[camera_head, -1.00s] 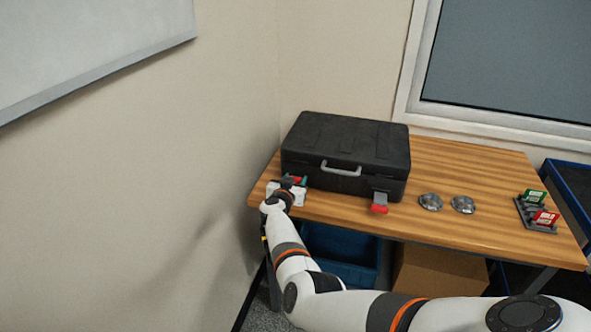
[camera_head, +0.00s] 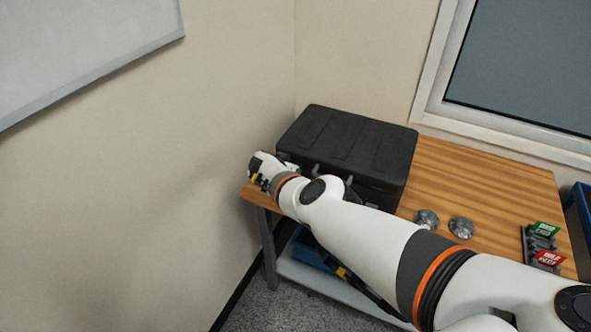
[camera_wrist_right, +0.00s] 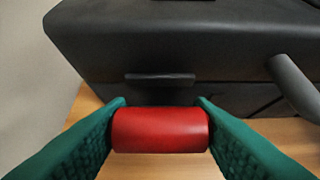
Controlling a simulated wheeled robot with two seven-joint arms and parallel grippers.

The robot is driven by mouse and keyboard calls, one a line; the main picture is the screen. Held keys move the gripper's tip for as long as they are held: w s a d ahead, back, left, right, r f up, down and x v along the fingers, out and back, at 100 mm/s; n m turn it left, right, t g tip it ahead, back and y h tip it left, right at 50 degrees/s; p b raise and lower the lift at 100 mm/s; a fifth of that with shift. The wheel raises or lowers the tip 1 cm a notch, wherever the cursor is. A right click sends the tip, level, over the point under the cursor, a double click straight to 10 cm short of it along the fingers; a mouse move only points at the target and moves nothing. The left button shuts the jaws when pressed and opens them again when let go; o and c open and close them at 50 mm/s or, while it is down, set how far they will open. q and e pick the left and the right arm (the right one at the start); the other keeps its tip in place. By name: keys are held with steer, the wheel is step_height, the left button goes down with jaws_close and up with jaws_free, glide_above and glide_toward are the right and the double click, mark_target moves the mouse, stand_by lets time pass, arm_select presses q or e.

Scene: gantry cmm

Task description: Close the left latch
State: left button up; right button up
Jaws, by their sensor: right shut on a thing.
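The black case (camera_head: 345,140) stands on the wooden table with its lid down. In the right wrist view the left latch's red tab (camera_wrist_right: 160,131) lies between the green fingers of my right gripper (camera_wrist_right: 160,118), which is shut on it. Above the tab, a dark ledge (camera_wrist_right: 160,78) sticks out from the case's front (camera_wrist_right: 225,58). The grey handle (camera_wrist_right: 293,85) is to the right. In the head view my right arm reaches across the case's front, and its wrist hides the latch and fingers. The right latch is hidden behind the arm. My left gripper is not in view.
Two round metal pieces (camera_head: 426,219) (camera_head: 461,228) lie on the table (camera_head: 480,185) right of the case. A rack with a green and a red card (camera_head: 549,258) is farther right. The wall is close to the table's left end.

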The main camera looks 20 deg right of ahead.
steer(key=shift+w+d, duration=0.2)
steer(key=shift+d, duration=0.05)
steer(key=shift+w+d+r+g+y+b, duration=0.15)
steer(key=shift+g+y+b, duration=0.2)
steer(key=shift+b, duration=0.25)
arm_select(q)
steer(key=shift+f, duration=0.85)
arm_select(e)
steer(key=shift+g, duration=0.25)
steer(key=o, duration=1)
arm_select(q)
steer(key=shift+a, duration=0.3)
arm_select(e)
steer(key=o, duration=0.4)
steer(key=shift+w, duration=0.1)
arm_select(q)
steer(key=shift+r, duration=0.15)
arm_select(e)
steer(key=shift+r, duration=0.1)
